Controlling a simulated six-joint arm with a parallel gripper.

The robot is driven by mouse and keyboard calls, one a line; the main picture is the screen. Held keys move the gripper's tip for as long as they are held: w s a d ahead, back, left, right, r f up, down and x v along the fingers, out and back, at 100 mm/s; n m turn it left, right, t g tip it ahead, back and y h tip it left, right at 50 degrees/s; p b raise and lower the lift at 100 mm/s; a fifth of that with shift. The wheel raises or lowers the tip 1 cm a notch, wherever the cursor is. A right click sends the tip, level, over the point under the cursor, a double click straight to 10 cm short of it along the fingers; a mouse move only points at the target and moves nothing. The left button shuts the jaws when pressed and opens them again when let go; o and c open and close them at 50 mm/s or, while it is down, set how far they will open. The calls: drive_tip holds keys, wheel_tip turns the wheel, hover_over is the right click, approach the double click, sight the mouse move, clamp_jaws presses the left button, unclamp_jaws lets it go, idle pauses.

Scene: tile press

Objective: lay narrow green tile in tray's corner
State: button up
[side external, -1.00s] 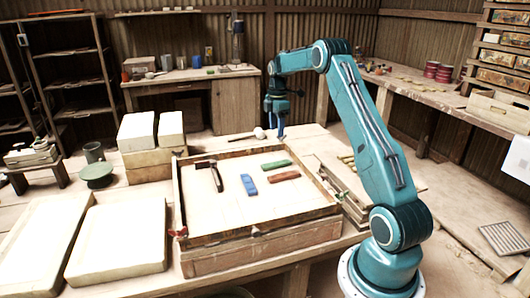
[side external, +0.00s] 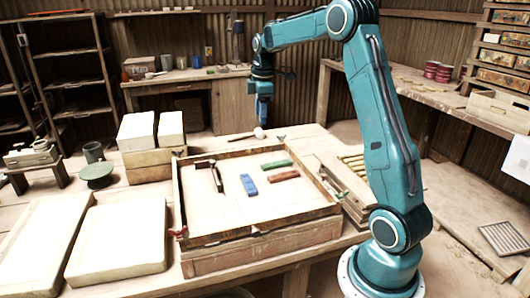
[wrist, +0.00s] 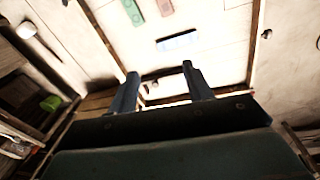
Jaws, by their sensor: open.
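The narrow green tile (side external: 277,164) lies flat in the right back part of the wooden tray (side external: 262,231), apart from its walls. It also shows at the top of the wrist view (wrist: 165,7). A red-brown tile (side external: 284,176) lies beside it, and a blue tile (side external: 249,185) lies to the left at another angle. My gripper (side external: 263,115) is high up, near the tray's back side in the picture, with nothing held. In the wrist view its two fingers (wrist: 156,84) are spread apart, and the tiles are beyond them.
A dark hammer-like tool (side external: 216,176) lies in the tray's left back part. Pale slabs (side external: 118,238) lie left of the tray, and pale blocks (side external: 137,131) are stacked behind them. The tray's front floor is bare.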

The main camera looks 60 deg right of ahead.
drive_tip(key=s+a+r+m+t, duration=0.15)
drive_tip(key=s+a+r, duration=0.3)
drive_tip(key=a, duration=0.45)
drive_tip(key=s+a+r+m+t, duration=0.1)
drive_tip(key=s+a+r+m, duration=0.15)
drive_tip(key=s+a, duration=0.45)
drive_tip(key=s+a+f+m+t, duration=0.2)
drive_tip(key=s+a+f+m, duration=0.1)
drive_tip(key=s+a, duration=0.9)
drive_tip(key=shift+s+y, duration=0.2)
drive_tip(key=shift+y, duration=0.1)
drive_tip(key=shift+o, duration=0.5)
drive_tip(key=shift+s+a+f+m, duration=0.1)
drive_tip(key=shift+s+f+m, duration=0.1)
drive_tip(key=shift+s+m, duration=0.1)
drive_tip(key=shift+w, duration=0.1)
